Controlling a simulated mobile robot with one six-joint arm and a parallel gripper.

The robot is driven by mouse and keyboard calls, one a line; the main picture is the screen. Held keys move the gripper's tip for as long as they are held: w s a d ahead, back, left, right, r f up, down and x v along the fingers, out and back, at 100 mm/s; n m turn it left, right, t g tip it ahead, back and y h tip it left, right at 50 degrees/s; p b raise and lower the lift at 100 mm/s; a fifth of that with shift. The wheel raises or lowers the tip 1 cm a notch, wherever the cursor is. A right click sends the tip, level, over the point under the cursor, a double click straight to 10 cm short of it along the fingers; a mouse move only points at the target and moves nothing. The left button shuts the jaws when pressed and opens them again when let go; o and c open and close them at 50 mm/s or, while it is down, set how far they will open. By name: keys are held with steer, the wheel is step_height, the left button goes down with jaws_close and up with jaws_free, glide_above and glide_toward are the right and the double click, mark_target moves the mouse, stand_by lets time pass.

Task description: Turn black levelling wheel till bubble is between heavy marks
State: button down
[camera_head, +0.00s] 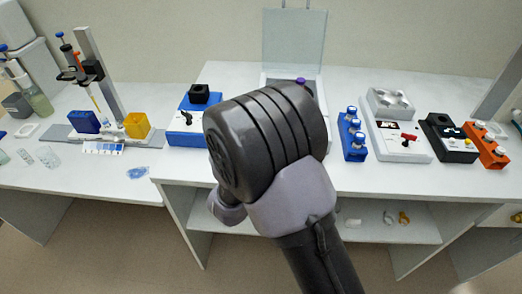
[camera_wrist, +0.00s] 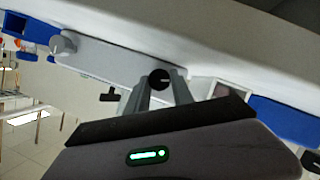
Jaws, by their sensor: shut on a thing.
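In the wrist view, the black wheel (camera_wrist: 159,78) is a small dark round part on the edge of a pale grey device (camera_wrist: 100,63). My gripper (camera_wrist: 161,83) has its two grey fingers on either side of the wheel, shut on it. I cannot make out a bubble or heavy marks in either view. In the head view, my dark arm covers the middle of the bench, so my fingers and the wheel are hidden there.
In the head view, a blue device (camera_head: 182,126) stands left of my arm. A blue vial rack (camera_head: 352,137), a white device with a red lever (camera_head: 398,143), a black device (camera_head: 447,139) and an orange rack (camera_head: 484,146) stand to the right. A pipette stand (camera_head: 100,75) is far left.

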steer(key=shift+r+n, duration=0.1)
steer(key=shift+n, duration=0.2)
steer(key=shift+w, duration=0.1)
steer(key=c, duration=1.1)
jaws_free()
steer(key=shift+h, duration=0.3)
